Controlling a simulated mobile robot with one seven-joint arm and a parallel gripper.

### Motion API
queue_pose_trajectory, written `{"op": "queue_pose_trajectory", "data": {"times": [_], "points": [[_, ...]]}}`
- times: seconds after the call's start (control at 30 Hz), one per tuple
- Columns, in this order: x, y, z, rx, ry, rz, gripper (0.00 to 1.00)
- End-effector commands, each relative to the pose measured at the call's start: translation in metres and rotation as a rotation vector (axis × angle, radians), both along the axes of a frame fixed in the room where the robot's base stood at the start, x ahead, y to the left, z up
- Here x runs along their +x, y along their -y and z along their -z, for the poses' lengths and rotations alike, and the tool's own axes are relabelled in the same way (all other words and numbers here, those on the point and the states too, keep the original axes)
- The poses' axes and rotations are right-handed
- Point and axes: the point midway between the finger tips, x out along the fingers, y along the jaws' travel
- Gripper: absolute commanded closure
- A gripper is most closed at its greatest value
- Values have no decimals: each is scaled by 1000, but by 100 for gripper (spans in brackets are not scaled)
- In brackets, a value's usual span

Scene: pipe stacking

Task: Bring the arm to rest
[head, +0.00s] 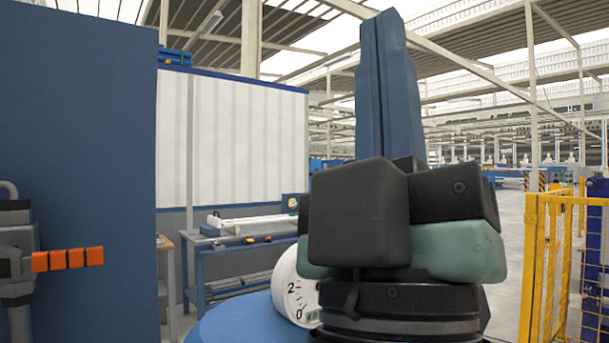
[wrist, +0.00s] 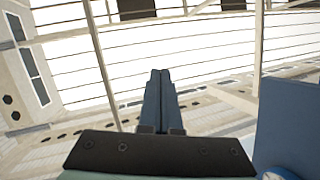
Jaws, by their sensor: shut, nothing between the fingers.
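My gripper (head: 390,85) shows large in the head view, right of the middle. Its blue-grey fingers point straight up and lie together, with nothing between them. The dark blocks and green parts of my wrist are below the fingers. In the wrist view my gripper (wrist: 160,85) is in the middle, its two fingers side by side and touching. The fingers touch nothing.
A blue workbench (head: 240,244) with white pipes (head: 250,221) on top stands at the middle left, partly hidden by my arm. A tall blue panel (head: 90,150) fills the left. A yellow fence (head: 545,260) stands at the right. The hall floor beyond is open.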

Motion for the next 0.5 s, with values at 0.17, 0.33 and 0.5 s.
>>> {"op": "queue_pose_trajectory", "data": {"times": [0.17, 0.33, 0.5], "points": [[11, -30, 49, 235, -243, -461, 100], [13, -46, 32, 335, -349, -638, 100], [13, -46, -15, 334, -349, -634, 100]]}}
